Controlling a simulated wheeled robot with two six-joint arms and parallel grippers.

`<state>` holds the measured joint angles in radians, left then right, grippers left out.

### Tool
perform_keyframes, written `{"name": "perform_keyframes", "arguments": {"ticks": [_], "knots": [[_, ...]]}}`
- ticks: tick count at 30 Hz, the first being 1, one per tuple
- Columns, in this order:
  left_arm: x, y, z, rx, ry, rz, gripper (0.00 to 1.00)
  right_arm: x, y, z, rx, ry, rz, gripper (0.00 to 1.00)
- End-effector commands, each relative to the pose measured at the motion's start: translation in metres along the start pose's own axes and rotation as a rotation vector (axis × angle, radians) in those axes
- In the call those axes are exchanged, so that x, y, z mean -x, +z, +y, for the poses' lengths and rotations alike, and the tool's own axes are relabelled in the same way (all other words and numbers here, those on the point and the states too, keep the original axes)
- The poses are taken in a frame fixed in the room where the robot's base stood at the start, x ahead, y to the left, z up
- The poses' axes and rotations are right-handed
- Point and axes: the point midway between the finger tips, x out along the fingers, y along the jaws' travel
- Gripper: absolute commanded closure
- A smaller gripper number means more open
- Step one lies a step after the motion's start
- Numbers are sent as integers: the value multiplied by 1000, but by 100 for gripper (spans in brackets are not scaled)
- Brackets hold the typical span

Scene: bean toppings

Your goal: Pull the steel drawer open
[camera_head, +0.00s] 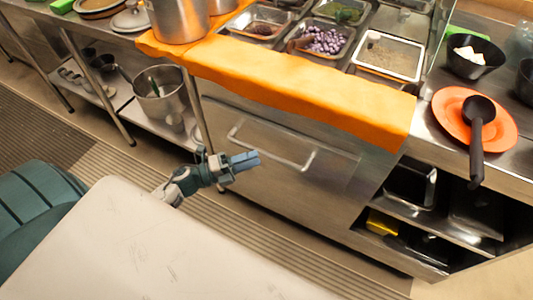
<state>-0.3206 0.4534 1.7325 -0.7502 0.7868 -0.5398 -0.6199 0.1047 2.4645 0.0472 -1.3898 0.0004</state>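The steel drawer (335,168) is the wide brushed front below the counter in the middle of the view. It looks flush with the cabinet. Its long bar handle (268,154) runs across the front, sloping down to the right. My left gripper (248,160) is in front of the drawer, with its blue-grey fingers pointing right and overlapping the handle's lower edge in the picture. I cannot tell whether they touch the handle. The fingers appear close together, but any gap between them is too small to make out. My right gripper is out of view.
An orange cloth (300,92) hangs over the counter edge above the drawer. Topping pans (390,55) sit behind it. An orange plate (500,125) with a black ladle (478,140) is at right. Open shelves (455,205) lie below; a steel pot (160,95) stands left.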

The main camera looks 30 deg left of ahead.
Motion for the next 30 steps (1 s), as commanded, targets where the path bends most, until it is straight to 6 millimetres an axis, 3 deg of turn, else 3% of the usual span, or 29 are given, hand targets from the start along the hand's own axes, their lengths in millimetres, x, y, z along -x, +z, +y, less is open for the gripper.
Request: {"name": "perform_keyframes", "arguments": {"ticks": [3, 9, 20, 26, 30], "knots": [[-23, 1, -2, 0, -4, -2, 62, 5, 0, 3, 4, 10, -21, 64], [-46, 0, 0, 1, -1, -2, 62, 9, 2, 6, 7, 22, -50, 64], [-51, 0, 1, 2, 1, -1, 62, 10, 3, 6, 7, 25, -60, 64], [-51, 0, 1, 2, 1, -1, 98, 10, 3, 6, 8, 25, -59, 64], [-51, 0, 1, 2, 2, -1, 100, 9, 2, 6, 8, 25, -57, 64]]}}
